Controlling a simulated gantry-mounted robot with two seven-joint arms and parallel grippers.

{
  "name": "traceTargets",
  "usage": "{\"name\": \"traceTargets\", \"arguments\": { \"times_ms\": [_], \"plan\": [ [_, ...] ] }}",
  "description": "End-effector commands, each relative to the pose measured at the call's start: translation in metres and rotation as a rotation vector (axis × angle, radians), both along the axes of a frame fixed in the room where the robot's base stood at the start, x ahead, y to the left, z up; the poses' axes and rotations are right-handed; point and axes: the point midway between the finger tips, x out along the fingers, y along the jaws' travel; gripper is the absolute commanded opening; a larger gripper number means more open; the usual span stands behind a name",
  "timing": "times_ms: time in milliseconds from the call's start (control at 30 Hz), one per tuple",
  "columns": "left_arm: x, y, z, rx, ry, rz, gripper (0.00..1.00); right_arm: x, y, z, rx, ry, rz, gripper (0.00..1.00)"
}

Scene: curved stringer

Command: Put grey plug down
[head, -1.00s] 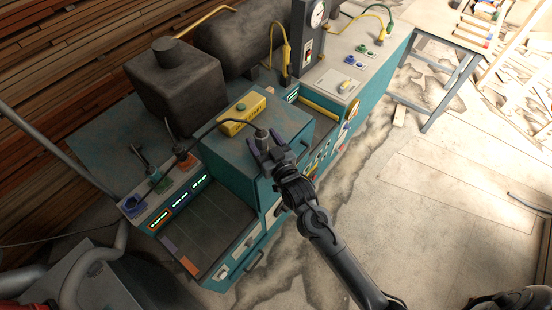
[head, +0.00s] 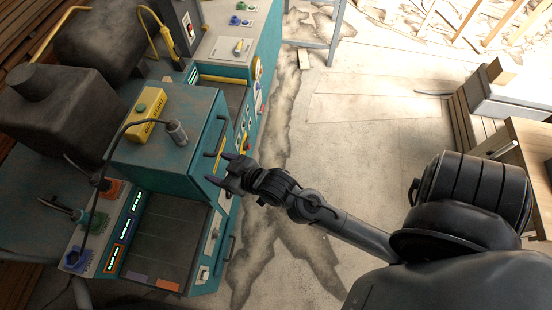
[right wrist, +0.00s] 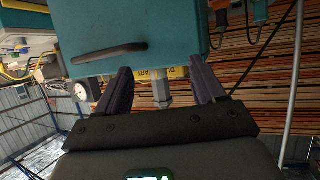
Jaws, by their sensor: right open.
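The grey plug (head: 177,132) stands on the top of the teal box (head: 180,100), near its front right edge. A dark cable runs from it to the left. My right gripper (head: 220,168) is open and empty, in front of the box and apart from the plug. In the right wrist view the plug (right wrist: 160,92) shows beyond the gap between the open fingers (right wrist: 160,80). My left gripper is not in view.
A yellow button box (head: 147,113) sits beside the plug. Coloured sockets, among them a red one (head: 109,188), line the left panel. A black handle (head: 216,137) projects from the teal front. Open floor lies to the right.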

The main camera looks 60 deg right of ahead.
Motion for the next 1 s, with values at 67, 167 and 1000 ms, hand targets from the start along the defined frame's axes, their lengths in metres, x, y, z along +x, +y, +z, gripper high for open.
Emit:
{"name": "traceTargets", "arguments": {
  "times_ms": [67,167,1000],
  "plan": [
    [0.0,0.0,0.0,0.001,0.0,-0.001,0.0,-0.029,0.0,-0.019,-0.017,0.159,0.024,0.69],
    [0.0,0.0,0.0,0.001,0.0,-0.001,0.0,-0.068,-0.001,-0.039,-0.041,0.359,0.047,0.69],
    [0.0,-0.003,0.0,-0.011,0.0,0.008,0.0,-0.18,-0.014,-0.061,-0.123,0.838,0.078,0.69]
  ]
}}
